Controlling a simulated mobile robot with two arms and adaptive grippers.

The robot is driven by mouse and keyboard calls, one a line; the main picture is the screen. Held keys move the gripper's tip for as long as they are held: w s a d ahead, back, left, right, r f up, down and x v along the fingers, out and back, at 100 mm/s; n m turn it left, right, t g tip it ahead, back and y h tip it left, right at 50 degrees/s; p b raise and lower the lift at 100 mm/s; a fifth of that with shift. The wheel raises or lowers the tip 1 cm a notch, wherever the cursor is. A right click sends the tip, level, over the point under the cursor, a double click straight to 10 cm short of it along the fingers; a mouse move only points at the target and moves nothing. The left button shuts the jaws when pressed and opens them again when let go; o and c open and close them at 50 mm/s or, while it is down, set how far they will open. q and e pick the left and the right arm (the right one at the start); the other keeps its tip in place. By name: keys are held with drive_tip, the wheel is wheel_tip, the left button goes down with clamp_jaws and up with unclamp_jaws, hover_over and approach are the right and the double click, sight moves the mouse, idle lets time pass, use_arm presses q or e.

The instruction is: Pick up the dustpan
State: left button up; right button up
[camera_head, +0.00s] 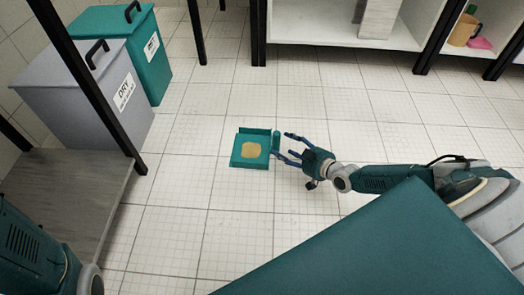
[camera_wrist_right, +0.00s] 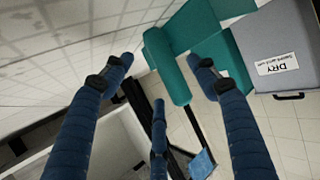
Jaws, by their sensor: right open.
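The teal dustpan (camera_head: 238,158) lies on the tiled floor near the middle of the head view, with a tan patch of material (camera_head: 251,150) on its pan. Its short rounded handle (camera_head: 276,138) is on the right side, towards my right gripper. My right gripper (camera_head: 283,146) is open, its blue fingers on either side of the handle end. In the right wrist view the handle (camera_wrist_right: 170,72) shows between the spread fingers (camera_wrist_right: 161,66); contact cannot be told. My left gripper is not in view; only part of my left arm shows at lower left.
A grey bin labelled DRY (camera_head: 80,90) and a teal bin (camera_head: 150,75) stand at the left, beside a grey low shelf (camera_head: 75,195) with black posts. White shelving (camera_head: 345,30) runs along the back. The floor around the dustpan is clear.

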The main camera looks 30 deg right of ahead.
sight(279, 143)
drive_tip(key=b+x, duration=0.2)
drive_tip(key=x, duration=0.1)
drive_tip(key=b+x, duration=0.1)
drive_tip(key=shift+w+a+r+b, duration=0.15)
drive_tip(key=shift+w+r+b, duration=0.1)
drive_tip(key=shift+b, duration=0.1)
drive_tip(key=shift+w+f, duration=0.15)
drive_tip(key=shift+w, duration=0.25)
drive_tip(key=shift+c, duration=0.6)
drive_tip(key=c, duration=1.3)
